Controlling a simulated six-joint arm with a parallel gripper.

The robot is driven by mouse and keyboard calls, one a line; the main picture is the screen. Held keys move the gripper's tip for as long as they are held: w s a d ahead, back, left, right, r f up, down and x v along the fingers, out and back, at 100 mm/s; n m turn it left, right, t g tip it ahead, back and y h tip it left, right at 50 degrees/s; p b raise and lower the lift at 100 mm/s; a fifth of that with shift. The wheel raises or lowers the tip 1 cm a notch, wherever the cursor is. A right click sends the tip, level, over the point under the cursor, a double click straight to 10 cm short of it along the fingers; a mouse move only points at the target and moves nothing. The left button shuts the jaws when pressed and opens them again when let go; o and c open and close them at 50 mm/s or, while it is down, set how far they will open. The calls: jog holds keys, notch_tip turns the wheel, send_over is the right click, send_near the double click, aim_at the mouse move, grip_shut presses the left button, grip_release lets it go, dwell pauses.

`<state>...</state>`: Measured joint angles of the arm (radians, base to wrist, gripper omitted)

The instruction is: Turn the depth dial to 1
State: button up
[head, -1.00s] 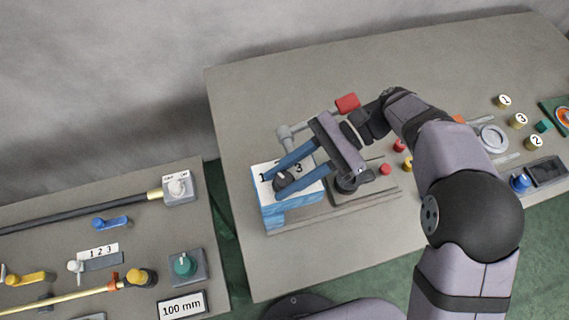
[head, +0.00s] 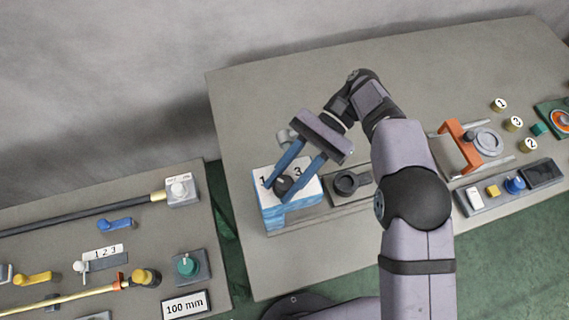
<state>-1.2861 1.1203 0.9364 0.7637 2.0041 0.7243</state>
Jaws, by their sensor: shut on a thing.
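The depth dial is a dark round knob (head: 283,183) on the white top plate (head: 312,188) of a blue block (head: 272,222). The figures 1 and 3 show on the plate at its left and right; the middle of the scale is hidden. My gripper (head: 277,193) reaches down from the upper right, with one blue finger on each side of the knob, shut on it. Which way the knob's pointer faces is too small to tell.
A dark round fixture (head: 347,184) sits just to the right. An orange frame (head: 458,147) and a parts tray (head: 500,187) lie farther right. The table's back left is clear.

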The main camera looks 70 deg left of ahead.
aim_at(285, 182)
jog(key=o, duration=1.1)
jog(key=shift+c, duration=0.2)
jog(key=shift+r, duration=0.2)
notch_tip(285, 182, up, 10)
jog(key=p, duration=0.9)
jog(key=shift+f+p, duration=0.15)
jog(key=shift+p, duration=0.15)
